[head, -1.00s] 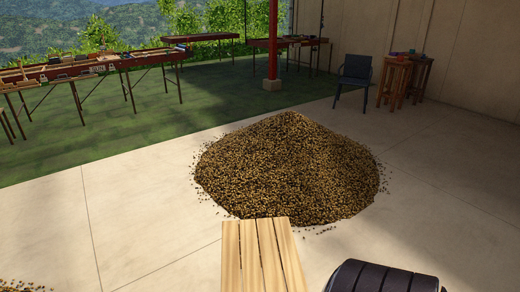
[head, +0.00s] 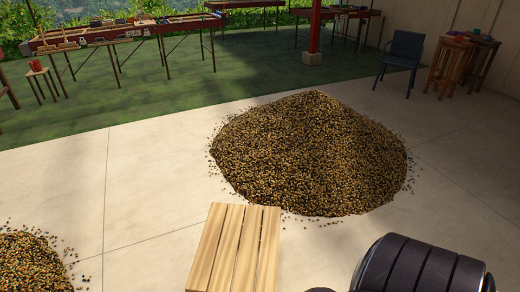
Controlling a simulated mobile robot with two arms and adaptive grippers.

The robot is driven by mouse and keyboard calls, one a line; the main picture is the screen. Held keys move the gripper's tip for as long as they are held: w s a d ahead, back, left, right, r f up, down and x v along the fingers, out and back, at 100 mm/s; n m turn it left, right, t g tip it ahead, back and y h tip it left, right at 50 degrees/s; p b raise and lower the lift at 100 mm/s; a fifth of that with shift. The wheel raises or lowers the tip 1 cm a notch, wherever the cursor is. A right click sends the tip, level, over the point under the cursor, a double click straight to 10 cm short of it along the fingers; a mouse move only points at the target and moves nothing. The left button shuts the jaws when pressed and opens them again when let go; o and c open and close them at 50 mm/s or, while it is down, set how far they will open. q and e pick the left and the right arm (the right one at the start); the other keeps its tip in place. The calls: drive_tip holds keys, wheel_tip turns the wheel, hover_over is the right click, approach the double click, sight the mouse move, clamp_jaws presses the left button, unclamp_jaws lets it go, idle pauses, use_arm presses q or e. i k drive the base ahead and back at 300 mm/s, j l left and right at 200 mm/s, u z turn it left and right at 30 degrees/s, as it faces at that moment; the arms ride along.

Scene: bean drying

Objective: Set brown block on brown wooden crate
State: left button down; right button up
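A light brown wooden crate (head: 235,248) with a slatted top stands at the bottom centre of the head view, in front of a large bean pile. Its lower end is cut off by the frame edge. Its visible top is bare. I cannot make out a brown block in this view. Neither of my grippers is in view, so I cannot tell what they hold.
The large bean pile (head: 312,155) lies on the pale concrete floor, with a smaller pile (head: 30,262) at the lower left. Long tables (head: 130,30), a dark chair (head: 403,55) and wooden stools (head: 452,65) stand at the back.

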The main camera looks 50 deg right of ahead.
sight(242, 225)
drive_tip(key=l, duration=0.55)
drive_tip(key=k+l+u, duration=0.1)
drive_tip(key=l, duration=0.4)
drive_tip(key=k+l, duration=0.15)
drive_tip(key=l, duration=0.4)
drive_tip(key=l+u, duration=0.15)
drive_tip(key=l, duration=0.4)
drive_tip(key=i+l, duration=0.15)
drive_tip(key=l, duration=0.2)
drive_tip(key=i+l, duration=0.2)
drive_tip(key=i+l+u, duration=0.1)
drive_tip(key=l, duration=0.35)
drive_tip(key=i+l, duration=0.2)
drive_tip(key=l, duration=0.15)
